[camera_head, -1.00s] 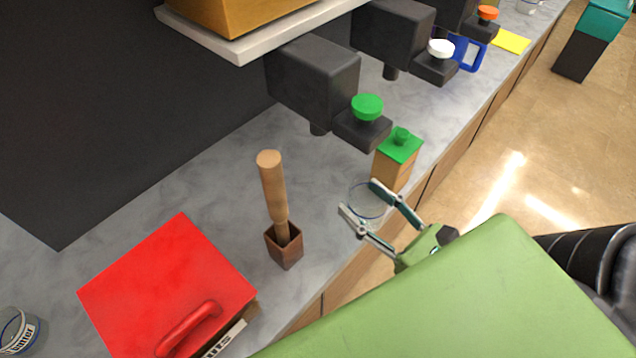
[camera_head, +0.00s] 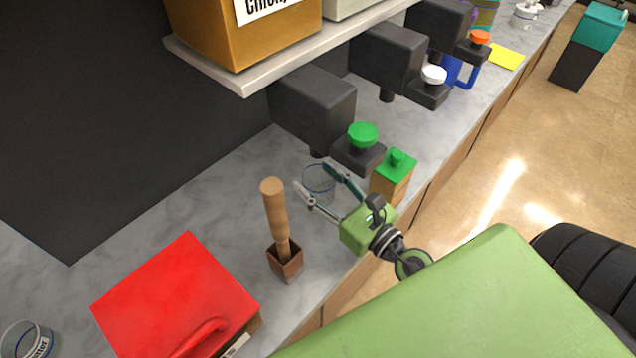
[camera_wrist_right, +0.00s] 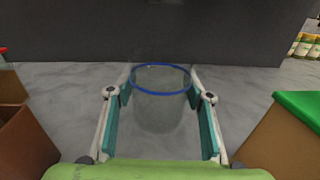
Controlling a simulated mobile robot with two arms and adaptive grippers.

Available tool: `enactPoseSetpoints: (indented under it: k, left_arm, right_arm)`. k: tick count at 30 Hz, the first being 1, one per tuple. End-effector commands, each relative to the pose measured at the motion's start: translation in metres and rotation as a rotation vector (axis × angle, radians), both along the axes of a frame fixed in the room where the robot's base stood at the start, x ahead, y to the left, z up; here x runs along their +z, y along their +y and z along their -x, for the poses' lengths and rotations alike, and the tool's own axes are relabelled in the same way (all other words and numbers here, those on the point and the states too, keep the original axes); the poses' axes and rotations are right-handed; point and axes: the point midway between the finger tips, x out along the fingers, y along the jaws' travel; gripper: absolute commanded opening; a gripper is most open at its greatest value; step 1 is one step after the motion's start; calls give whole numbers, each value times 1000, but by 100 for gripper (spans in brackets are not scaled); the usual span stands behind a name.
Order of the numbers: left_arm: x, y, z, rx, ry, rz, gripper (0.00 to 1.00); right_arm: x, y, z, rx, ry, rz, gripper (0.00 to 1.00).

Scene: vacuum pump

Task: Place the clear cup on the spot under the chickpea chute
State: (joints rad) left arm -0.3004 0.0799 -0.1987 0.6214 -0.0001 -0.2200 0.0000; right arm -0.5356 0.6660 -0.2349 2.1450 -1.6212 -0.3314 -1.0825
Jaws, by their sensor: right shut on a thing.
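The clear cup (camera_head: 318,180) has a blue rim and is upright beneath the dark chute with the green knob (camera_head: 328,104), above the grey counter. In the right wrist view the clear cup (camera_wrist_right: 161,100) is between the two fingers of my right gripper (camera_wrist_right: 160,115). My right gripper (camera_head: 329,180) is shut on the cup in the head view. I cannot tell whether the cup's base touches the counter. An orange box above the chutes (camera_head: 242,30) has a partly cut-off label. My left gripper is not in view.
A wooden pestle in a square brown holder (camera_head: 285,262) stands left of the gripper. A wooden box with a green lid (camera_head: 391,185) stands close on the right. A red-lidded box (camera_head: 170,295) is at the lower left. A shelf (camera_head: 240,82) overhangs the chutes.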

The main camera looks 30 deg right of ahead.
Motion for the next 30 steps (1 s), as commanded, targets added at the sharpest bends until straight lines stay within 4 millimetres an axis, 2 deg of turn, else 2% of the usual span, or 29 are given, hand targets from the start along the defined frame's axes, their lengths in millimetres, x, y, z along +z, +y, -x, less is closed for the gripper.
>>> enactPoseSetpoints:
  k: [5, 13, 26, 27, 28, 30]
  left_arm:
    - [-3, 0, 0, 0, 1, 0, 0]
    - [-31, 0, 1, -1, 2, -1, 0]
    - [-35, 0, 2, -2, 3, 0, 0]
    - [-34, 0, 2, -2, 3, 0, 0]
    - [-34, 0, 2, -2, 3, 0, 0]
    - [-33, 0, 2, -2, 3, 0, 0]
  right_arm:
    - [-6, 1, -4, 1, 1, 0, 26]
    - [-36, 1, -3, 0, 0, 1, 26]
    - [-40, 1, -3, 0, 0, 0, 26]
    - [-39, 1, -3, 0, 0, 0, 52]
    - [-39, 1, -3, 0, 0, 0, 60]
    - [-39, 1, -3, 0, 1, 0, 64]
